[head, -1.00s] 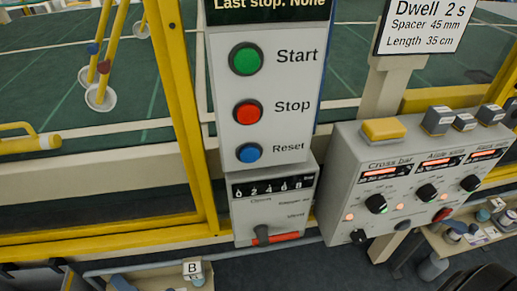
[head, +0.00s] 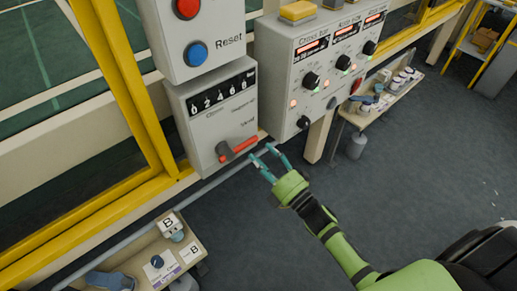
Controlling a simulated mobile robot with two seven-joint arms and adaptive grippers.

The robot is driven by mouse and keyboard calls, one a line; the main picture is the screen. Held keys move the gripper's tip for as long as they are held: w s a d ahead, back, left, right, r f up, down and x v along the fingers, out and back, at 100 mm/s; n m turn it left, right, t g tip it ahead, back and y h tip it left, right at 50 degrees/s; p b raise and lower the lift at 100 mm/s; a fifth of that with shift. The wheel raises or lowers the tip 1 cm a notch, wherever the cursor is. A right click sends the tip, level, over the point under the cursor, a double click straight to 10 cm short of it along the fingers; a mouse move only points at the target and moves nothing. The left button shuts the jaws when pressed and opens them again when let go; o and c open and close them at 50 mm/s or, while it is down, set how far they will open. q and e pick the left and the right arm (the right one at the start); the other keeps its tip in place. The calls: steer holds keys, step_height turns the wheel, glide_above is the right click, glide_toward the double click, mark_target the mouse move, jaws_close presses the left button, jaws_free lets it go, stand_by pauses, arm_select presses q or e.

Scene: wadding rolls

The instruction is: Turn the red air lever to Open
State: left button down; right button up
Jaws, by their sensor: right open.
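The red air lever (head: 245,147) lies sideways along the lower front of the grey counter box (head: 213,128), pointing right from a dark grey hub. Small labels are printed above it on the box face, too small to read surely. My right gripper (head: 261,152) comes up from the lower right with its two teal fingers spread. Its fingertips are close to the lever's right end in the picture; I cannot tell whether they touch it. Nothing is between the fingers. My left gripper is not in view.
A Reset button (head: 197,54) sits on the panel above. A control box with dark knobs (head: 309,80) is to the right. A yellow frame post (head: 127,85) stands left. A small shelf (head: 150,258) with parts is below. The dark floor is open around my right arm.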

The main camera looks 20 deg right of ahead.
mark_target(250, 143)
steer(key=x, duration=0.6)
steer(key=shift+w+f+p, duration=0.1)
steer(key=shift+w+p, duration=0.2)
steer(key=shift+w, duration=0.1)
steer(key=shift+a, duration=0.1)
jaws_close()
